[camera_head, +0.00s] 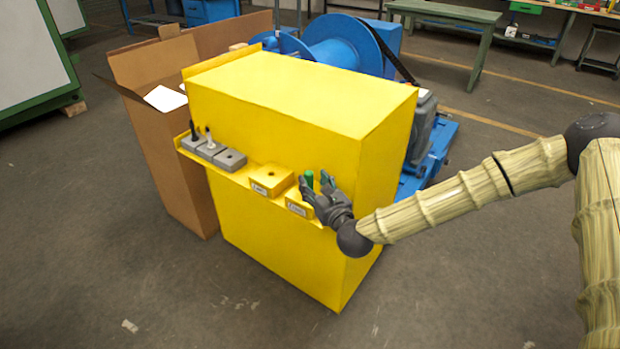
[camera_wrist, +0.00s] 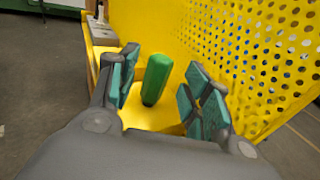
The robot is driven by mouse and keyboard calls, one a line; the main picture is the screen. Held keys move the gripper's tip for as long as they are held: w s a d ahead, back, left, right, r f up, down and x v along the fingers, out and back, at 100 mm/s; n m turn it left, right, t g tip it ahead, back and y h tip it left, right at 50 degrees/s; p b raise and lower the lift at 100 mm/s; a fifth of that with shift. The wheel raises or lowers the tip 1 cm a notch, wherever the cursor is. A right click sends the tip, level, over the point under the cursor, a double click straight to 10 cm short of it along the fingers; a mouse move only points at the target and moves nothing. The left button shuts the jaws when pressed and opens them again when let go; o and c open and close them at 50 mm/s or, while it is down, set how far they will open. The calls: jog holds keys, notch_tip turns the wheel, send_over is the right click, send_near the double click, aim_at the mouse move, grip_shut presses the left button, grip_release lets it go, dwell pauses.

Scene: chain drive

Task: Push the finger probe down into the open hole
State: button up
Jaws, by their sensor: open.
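A green handle (camera_head: 309,178), which I take to be the finger probe, stands upright at the right end of the yellow ledge. In the wrist view the green handle (camera_wrist: 157,78) stands between the finger pads, with gaps on both sides. My gripper (camera_head: 316,184) is open around it, and the open fingers also show in the wrist view (camera_wrist: 165,80). A labelled yellow block (camera_head: 268,181) to its left has an open hole on top. The green handle's lower end is hidden in the head view.
Grey blocks (camera_head: 230,160) stand at the ledge's left; two hold a black and a pale upright piece, and the right one shows an open hole. The yellow cabinet (camera_head: 290,105) rises behind the ledge. A cardboard box (camera_head: 160,130) stands left of it.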

jog(key=v, duration=0.8)
jog(key=s+f+n+g+h+p, duration=0.1)
jog(key=s+f+n+g+p, duration=0.3)
jog(key=s+f+n+g, duration=1.1)
jog(key=s+d+f+n+h+p, duration=0.2)
jog(key=s+d+n, duration=0.6)
jog(key=s, duration=0.4)
jog(key=s+d+f+n+g+h+p, duration=0.1)
jog(key=s+d+f+n+h+p, duration=0.1)
jog(key=s+d+f+n, duration=0.5)
jog(key=s+d+n+h, duration=0.1)
jog(key=s+d, duration=0.2)
jog(key=s, duration=0.3)
jog(key=shift+s+h, duration=0.15)
jog(key=shift+h, duration=0.25)
